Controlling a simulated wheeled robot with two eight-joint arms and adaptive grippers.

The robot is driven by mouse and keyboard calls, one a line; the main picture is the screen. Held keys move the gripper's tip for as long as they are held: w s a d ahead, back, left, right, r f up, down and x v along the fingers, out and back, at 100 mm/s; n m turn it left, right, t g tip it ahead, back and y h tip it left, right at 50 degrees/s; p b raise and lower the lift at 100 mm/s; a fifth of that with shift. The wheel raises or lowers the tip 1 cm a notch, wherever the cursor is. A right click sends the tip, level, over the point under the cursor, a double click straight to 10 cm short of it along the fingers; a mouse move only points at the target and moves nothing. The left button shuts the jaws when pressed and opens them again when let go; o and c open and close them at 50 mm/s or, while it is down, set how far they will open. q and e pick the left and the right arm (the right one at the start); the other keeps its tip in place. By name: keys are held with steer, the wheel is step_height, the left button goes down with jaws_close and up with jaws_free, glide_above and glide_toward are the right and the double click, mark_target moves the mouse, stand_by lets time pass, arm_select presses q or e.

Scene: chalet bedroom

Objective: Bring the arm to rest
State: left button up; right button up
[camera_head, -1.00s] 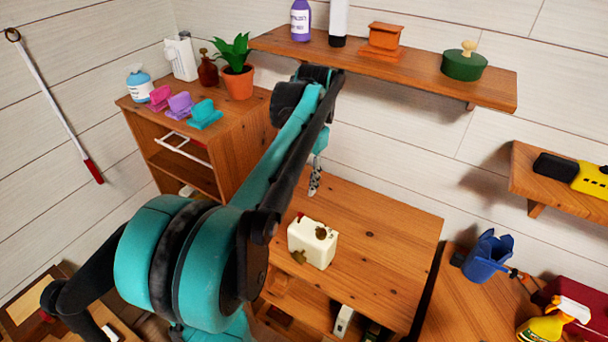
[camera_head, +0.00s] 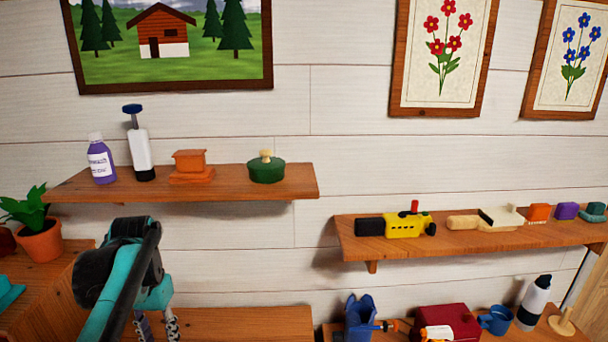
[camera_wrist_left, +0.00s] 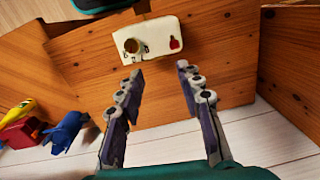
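My left arm comes in at the lower left of the head view, and its gripper (camera_head: 158,328) points down at the bottom edge, partly cut off. In the left wrist view, the same gripper (camera_wrist_left: 160,72) has its two fingers spread apart with nothing between them. A cream box (camera_wrist_left: 165,52) with a brown round part and a red mark lies beyond the fingertips on the wooden table (camera_wrist_left: 205,92), apart from them. My right gripper is in neither view.
A wall shelf (camera_head: 235,187) holds a purple bottle (camera_head: 101,162), an orange item (camera_head: 191,167) and a green pot (camera_head: 266,170). A second shelf (camera_head: 480,242) is at right. A potted plant (camera_head: 40,240) stands left of my arm. A blue vase-like item (camera_head: 360,318) stands lower right.

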arm_select(q)
steer(key=s+d+f+t+b, duration=0.1)
steer(key=s+d+f+t, duration=0.2)
steer(key=d+f, duration=0.3)
steer(key=s+d+f+t+b, duration=0.1)
steer(key=s+d+f+t, duration=0.3)
steer(key=d+f, duration=0.3)
steer(key=shift+s+d+b, duration=0.4)
steer(key=shift+s+d, duration=0.1)
steer(key=shift+d, duration=0.35)
